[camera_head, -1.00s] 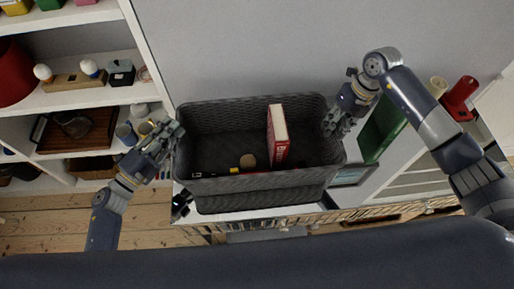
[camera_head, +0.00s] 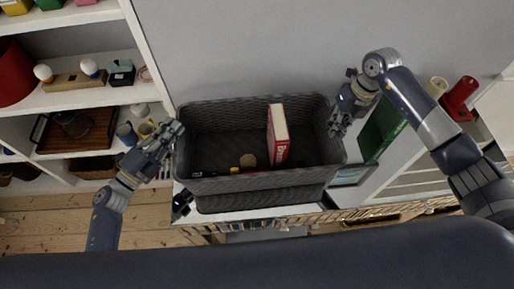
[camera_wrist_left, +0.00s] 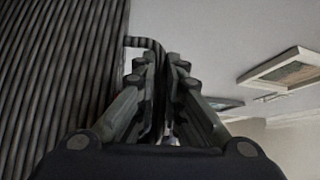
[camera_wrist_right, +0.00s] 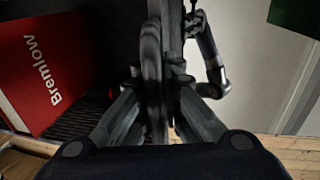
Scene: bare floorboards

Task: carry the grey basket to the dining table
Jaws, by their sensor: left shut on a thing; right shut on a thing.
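The grey basket (camera_head: 262,185) is a dark woven box in the middle of the head view, held up between my two grippers. It carries a red book (camera_head: 278,136) standing upright and a few small items on its floor. My left gripper (camera_head: 174,134) is shut on the basket's left end; in the left wrist view its fingers (camera_wrist_left: 160,75) close on a handle beside the ribbed wall. My right gripper (camera_head: 336,124) is shut on the right end; in the right wrist view its fingers (camera_wrist_right: 163,60) close on the rim, with the book nearby. The dining table is not identifiable.
A white shelf unit (camera_head: 140,60) with cups, a tray and boxes stands at the left. Below the basket is a white-topped low unit (camera_head: 270,214) with a row of books. A green board (camera_head: 382,130) and a red object (camera_head: 459,97) are at the right. Floorboards (camera_head: 60,228) show lower left.

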